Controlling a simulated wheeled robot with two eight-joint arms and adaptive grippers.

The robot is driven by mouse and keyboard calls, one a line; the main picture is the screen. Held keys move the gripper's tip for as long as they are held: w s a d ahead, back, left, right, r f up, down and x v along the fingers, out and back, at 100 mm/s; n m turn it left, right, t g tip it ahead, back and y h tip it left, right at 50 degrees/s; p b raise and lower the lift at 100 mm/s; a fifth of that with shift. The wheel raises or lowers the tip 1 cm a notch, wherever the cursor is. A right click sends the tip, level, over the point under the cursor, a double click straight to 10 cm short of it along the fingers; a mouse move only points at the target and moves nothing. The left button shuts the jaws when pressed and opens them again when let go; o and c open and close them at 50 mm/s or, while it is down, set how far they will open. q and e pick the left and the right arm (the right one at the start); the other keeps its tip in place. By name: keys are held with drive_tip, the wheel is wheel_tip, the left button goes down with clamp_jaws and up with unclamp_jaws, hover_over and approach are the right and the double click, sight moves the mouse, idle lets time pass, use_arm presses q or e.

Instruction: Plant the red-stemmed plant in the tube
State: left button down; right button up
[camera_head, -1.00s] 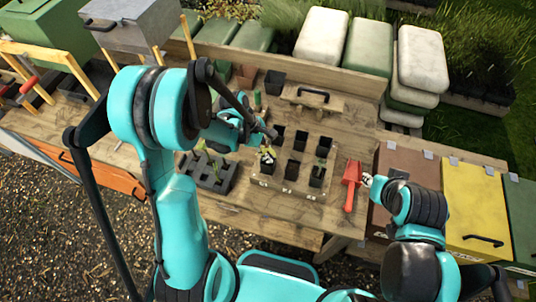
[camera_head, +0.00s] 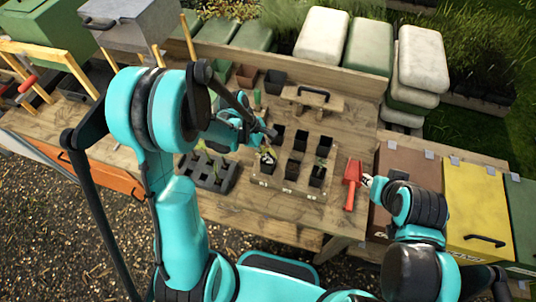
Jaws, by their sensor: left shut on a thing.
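My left gripper (camera_head: 268,135) is over the left column of a wooden rack (camera_head: 285,186) holding several black square tubes. It is shut on a small plant (camera_head: 268,155), whose pale green leaves show at the mouth of the front-left tube (camera_head: 267,167). The stem colour is too small to tell, and I cannot tell how deep the plant sits. Another small plant stands in the front-right tube (camera_head: 317,177). My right gripper (camera_head: 367,181) is beside a red trowel (camera_head: 352,174) at the right; its finger state is not clear.
A dark grey block tray (camera_head: 214,178) with seedlings stands left of the rack. A wooden carrier with a black handle (camera_head: 313,95) and a black pot (camera_head: 275,82) are behind. Brown and yellow bins (camera_head: 475,205) stand at the right. Bare table lies in front of the rack.

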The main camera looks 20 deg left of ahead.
use_arm(q)
drive_tip(key=shift+f+b, duration=0.2)
drive_tip(key=shift+b, duration=0.2)
idle(0.8)
drive_tip(key=c, duration=1.6)
unclamp_jaws()
drive_tip(key=c, duration=0.5)
drive_tip(key=shift+o, duration=0.2)
drive_tip(key=shift+r, duration=0.1)
drive_tip(key=shift+r+p, duration=3)
drive_tip(key=shift+r, duration=1.45)
